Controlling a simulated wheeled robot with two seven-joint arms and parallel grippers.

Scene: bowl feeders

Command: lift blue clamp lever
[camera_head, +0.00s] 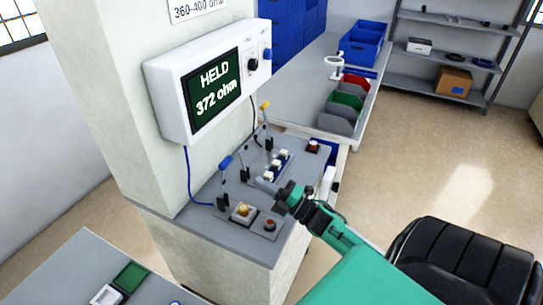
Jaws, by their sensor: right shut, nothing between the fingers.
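The blue clamp lever (224,164) stands nearly upright on the grey bench beneath the meter, its blue handle up and its black base down on the bench. My right gripper (267,185) comes in from the lower right, shut and empty. In the picture it is to the right of the blue lever and lower than its handle, apart from it. My left gripper is not in view.
A meter (215,88) on the pillar reads "HELD 372 ohm". A yellow-tipped lever (265,106) stands farther back. A yellow button box (243,212) and a red button (314,145) are on the bench (200,232). A black chair (465,262) stands at right.

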